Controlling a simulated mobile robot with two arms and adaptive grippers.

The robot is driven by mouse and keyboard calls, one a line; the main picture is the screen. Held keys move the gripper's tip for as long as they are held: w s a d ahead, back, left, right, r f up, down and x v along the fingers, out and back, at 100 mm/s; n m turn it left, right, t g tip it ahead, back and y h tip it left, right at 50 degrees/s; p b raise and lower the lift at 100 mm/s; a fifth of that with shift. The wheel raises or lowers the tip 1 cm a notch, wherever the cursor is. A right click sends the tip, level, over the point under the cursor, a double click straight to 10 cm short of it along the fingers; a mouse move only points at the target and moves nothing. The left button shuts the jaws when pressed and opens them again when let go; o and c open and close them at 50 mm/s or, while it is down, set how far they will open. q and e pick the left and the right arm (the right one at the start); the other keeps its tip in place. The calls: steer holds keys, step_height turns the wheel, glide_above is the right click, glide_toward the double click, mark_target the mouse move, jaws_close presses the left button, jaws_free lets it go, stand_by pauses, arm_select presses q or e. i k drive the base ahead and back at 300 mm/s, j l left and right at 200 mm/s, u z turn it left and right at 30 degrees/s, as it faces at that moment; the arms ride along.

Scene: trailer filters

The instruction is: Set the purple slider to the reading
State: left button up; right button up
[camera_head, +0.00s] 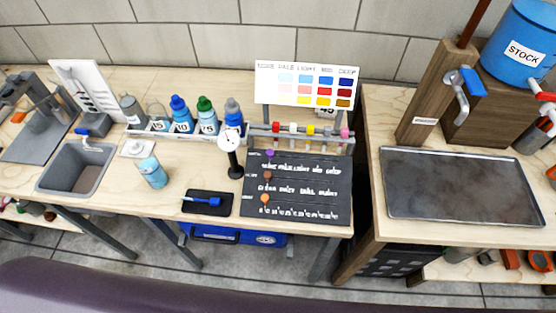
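The purple slider (270,154) is a small knob on the top row of a black board (300,210) on the left workbench. It sits near the left end of its row, left of white lettering that seems to run from pale to deep. A brown knob (267,175) and an orange knob (265,198) sit at the left of the two lower rows. A colour chart (305,84) stands behind the board, with columns headed roughly none, pale, light, mid, deep. A round white dial (229,138) stands left of the board; its reading is too small to tell. Neither gripper is in view.
A rack of tubes with coloured caps (293,128) stands behind the board. Several bottles (181,115), a sink (77,168) and a black tray (207,202) with a blue tool are to the left. A dark metal tray (462,187) lies on the right bench, below a blue stock tank (520,45).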

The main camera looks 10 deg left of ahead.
mark_target(270, 152)
steer(key=u, duration=0.95)
steer(key=z, duration=0.95)
steer(key=l+u, duration=0.15)
steer(key=l, duration=0.45)
steer(key=k+l+u, duration=0.1)
steer(key=l, duration=0.45)
steer(key=k, duration=0.05)
